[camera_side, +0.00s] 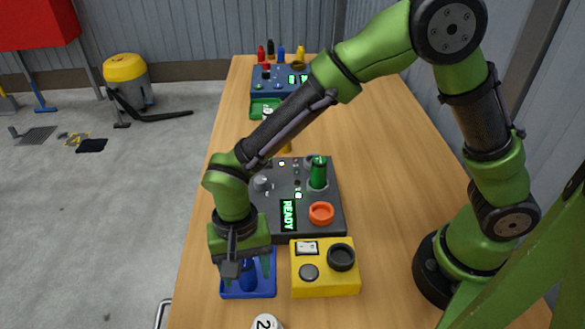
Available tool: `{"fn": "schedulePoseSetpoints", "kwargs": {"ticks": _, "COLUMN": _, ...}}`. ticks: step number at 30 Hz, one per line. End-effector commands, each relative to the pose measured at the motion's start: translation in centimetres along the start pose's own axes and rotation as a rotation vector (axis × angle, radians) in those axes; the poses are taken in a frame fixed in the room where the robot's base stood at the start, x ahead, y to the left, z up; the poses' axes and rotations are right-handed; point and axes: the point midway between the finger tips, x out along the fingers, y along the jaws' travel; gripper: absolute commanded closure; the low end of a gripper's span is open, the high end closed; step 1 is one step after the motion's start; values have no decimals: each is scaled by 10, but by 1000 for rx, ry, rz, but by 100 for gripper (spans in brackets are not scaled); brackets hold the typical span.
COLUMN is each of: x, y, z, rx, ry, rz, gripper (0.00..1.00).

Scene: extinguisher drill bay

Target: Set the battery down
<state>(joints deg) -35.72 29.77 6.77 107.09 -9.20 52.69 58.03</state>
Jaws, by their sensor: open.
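My gripper (246,272) points down over a blue tray (262,293) at the near left of the table, its jaws open. A dark blue upright object (248,281), which looks like the battery, stands in the tray between my fingers. My fingers partly hide it, and I cannot tell whether they touch it. A green cylinder (319,173) stands upright in a socket of the dark grey panel (327,226), whose display reads READY.
A yellow box (325,287) with a dark round socket sits right of the tray. A white piece marked 2 (267,322) is at the near edge. A blue panel (263,77) and several coloured bottles stand at the back.

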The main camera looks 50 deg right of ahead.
Motion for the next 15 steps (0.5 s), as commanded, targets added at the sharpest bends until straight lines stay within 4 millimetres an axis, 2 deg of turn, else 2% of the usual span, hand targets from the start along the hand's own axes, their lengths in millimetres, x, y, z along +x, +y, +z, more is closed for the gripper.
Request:
{"fn": "schedulePoseSetpoints", "kwargs": {"ticks": 4, "x": -3, "y": 0, "z": 0, "rx": 0, "ry": 0, "rz": -1, "gripper": 39}}
{"fn": "schedulePoseSetpoints", "kwargs": {"ticks": 7, "x": -12, "y": -1, "z": 0, "rx": 0, "ry": 1, "rz": -4, "gripper": 39}}
{"fn": "schedulePoseSetpoints", "kwargs": {"ticks": 15, "x": -68, "y": -1, "z": 0, "rx": 0, "ry": 3, "rz": -6, "gripper": 39}}
